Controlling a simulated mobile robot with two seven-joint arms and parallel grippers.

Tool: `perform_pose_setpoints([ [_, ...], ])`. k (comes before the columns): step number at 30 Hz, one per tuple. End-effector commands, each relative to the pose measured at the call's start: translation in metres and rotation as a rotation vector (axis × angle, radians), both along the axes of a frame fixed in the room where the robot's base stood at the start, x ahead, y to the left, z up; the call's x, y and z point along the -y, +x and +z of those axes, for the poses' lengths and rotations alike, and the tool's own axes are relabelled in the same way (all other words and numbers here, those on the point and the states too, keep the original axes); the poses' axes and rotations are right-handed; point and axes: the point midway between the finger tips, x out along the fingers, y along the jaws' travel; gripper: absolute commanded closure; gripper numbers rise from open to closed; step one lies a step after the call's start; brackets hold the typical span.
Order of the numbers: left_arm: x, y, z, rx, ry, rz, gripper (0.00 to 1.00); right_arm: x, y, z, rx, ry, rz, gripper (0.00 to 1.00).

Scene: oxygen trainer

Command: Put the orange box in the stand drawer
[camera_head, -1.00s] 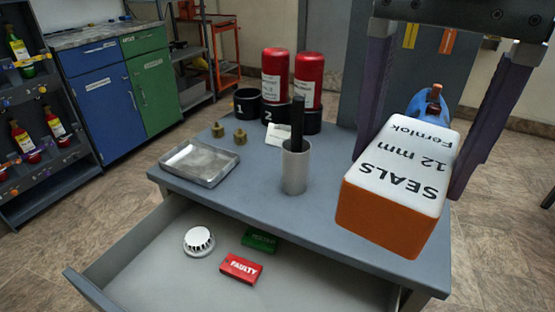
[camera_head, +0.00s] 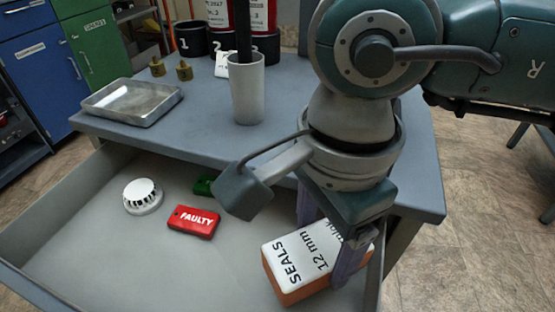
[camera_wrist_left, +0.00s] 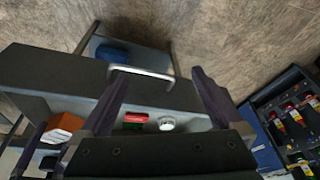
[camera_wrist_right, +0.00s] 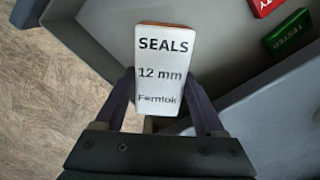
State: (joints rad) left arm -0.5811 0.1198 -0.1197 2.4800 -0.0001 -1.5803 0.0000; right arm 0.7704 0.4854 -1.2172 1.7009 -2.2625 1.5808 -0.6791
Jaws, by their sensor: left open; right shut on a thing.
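The orange box (camera_head: 300,268) has a white top printed "SEALS 12 mm". It is at the right end of the open stand drawer (camera_head: 95,250), at or just above the drawer floor; I cannot tell if it touches. My right gripper (camera_head: 330,245) is shut on the box from above. In the right wrist view the box (camera_wrist_right: 163,70) sits between the fingers (camera_wrist_right: 165,95). In the left wrist view my left gripper (camera_wrist_left: 160,90) is open and empty, away from the box (camera_wrist_left: 62,127).
In the drawer lie a white detector (camera_head: 143,196), a red FAULTY tag (camera_head: 194,221) and a green tag (camera_head: 204,186). On the stand top are a metal tray (camera_head: 132,101), a grey cup (camera_head: 248,92) and two brass fittings (camera_head: 184,70).

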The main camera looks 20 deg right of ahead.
Motion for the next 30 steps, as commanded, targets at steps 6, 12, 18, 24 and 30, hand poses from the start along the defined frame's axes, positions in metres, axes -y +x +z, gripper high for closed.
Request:
perform_pose_setpoints([
  [6, -0.001, 0.0, -0.006, 0.0, 0.003, -0.002, 0.0, 0.0, 0.0, -0.023, -0.001, 0.001, 0.0, 0.89],
  [12, -0.001, 0.0, -0.014, 0.0, 0.003, -0.002, 0.0, 0.0, 0.0, -0.054, -0.001, 0.001, -0.001, 0.89],
  [18, -0.001, 0.0, -0.014, 0.0, 0.003, -0.002, 0.0, 0.0, 0.0, -0.059, 0.001, 0.0, 0.001, 0.89],
  [24, -0.001, 0.0, -0.017, 0.0, 0.003, -0.002, 0.0, 0.0, 0.0, -0.062, 0.001, 0.0, 0.0, 0.89],
  [30, 0.0, 0.0, -0.017, 0.001, 0.001, -0.002, 0.0, 0.0, 0.0, -0.062, 0.001, 0.0, 0.0, 0.13],
])
